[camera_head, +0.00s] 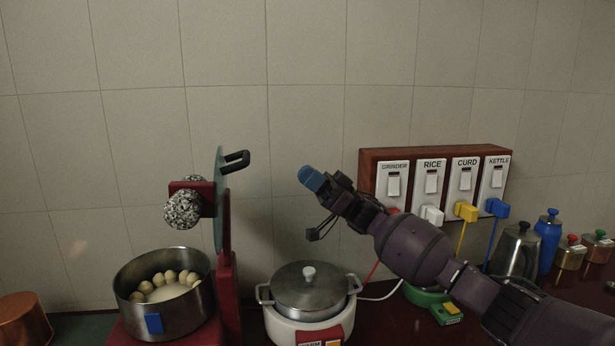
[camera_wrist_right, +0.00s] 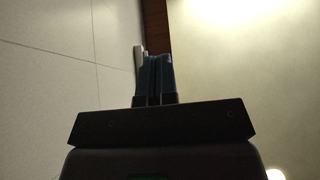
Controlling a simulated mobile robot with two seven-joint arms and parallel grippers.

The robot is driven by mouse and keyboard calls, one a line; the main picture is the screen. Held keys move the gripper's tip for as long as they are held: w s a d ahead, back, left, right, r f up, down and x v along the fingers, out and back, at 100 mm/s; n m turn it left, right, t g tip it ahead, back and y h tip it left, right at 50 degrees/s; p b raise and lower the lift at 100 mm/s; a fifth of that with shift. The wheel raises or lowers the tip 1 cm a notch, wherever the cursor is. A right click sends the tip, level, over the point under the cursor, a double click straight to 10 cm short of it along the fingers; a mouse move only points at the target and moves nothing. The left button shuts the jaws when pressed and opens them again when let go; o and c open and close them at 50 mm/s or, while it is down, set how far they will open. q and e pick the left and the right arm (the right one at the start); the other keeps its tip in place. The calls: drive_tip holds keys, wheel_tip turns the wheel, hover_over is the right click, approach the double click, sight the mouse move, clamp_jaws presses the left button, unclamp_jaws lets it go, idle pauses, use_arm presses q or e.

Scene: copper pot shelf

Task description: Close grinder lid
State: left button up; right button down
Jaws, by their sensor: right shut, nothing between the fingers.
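The grinder (camera_head: 227,290) is a red stand with a steel bowl (camera_head: 178,318) at the left of the head view. Its lid (camera_head: 219,200) is a thin greenish disc standing about upright, seen nearly edge-on, with a black handle (camera_head: 238,161) on its right side. A red arm with speckled stone rollers (camera_head: 183,208) is raised on the lid's left. The bowl holds several pale round balls. My right gripper (camera_head: 311,179), with blue fingertips, is shut and empty, in the air to the right of the lid and apart from it. The shut fingers show in the right wrist view (camera_wrist_right: 154,78). My left gripper is not seen.
A white rice cooker (camera_head: 307,322) with a steel lid stands right of the grinder. A switch panel (camera_head: 441,153) with plugs and cords is on the wall behind my right arm. A kettle (camera_head: 516,250), blue bottle (camera_head: 548,242) and jars stand at right. A copper pot (camera_head: 22,322) is at lower left.

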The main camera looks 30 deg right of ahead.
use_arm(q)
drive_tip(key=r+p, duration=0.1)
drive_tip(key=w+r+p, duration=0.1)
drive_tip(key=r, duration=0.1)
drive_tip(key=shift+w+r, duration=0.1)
use_arm(e)
drive_tip(key=w+a+r, duration=0.3)
drive_tip(key=a, duration=0.6)
drive_tip(key=shift+r, duration=0.35)
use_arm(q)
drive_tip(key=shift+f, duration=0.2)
